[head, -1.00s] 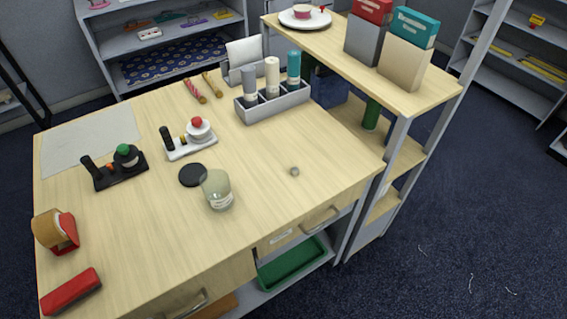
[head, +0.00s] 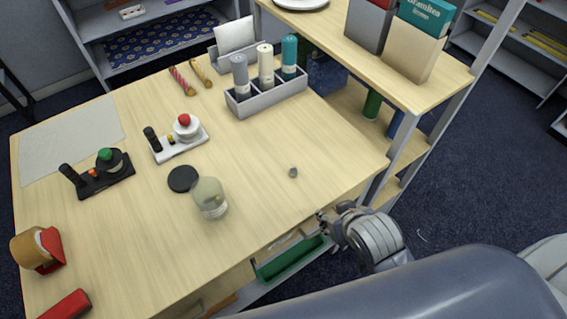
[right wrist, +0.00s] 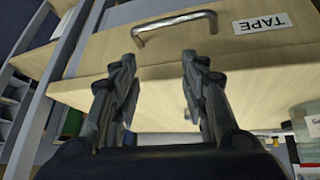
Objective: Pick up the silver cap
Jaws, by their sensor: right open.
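The silver cap (head: 293,172) is a small grey round piece on the light wood table (head: 245,150), near its right front edge. My right gripper (head: 322,214) is just off the table's front edge, in front of and a little right of the cap, not touching it. In the right wrist view its two dark fingers (right wrist: 159,58) are apart with nothing held, facing a drawer front. A small grey shape beside the right finger there may be the cap, partly hidden. My left gripper is not in view.
A glass jar (head: 209,198) and black disc (head: 183,179) stand left of the cap. A grey holder with bottles (head: 266,99) is behind. The raised shelf (head: 350,45) bounds the right. A drawer handle (right wrist: 174,27) is near the right gripper. Table around the cap is clear.

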